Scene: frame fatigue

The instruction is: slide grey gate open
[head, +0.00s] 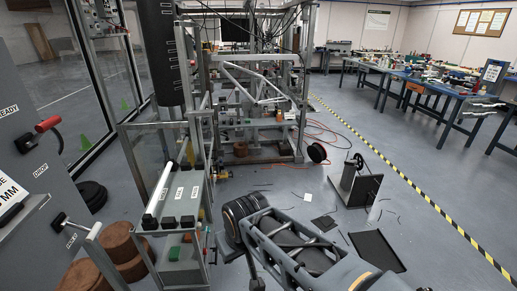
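A grey metal-framed panel (150,127) stands upright at left of centre, in front of the test rig; it looks like the gate, but I cannot be sure. Its upper bar runs level and its lower part is hidden behind a grey box with white labels. I cannot tell whether it is open or shut. My arm reaches in from the bottom right to a black ribbed joint near the bottom centre. No gripper fingers can be made out, and no contact between my arm and the panel shows.
The grey box (183,192) carries a white tube and black knobs.

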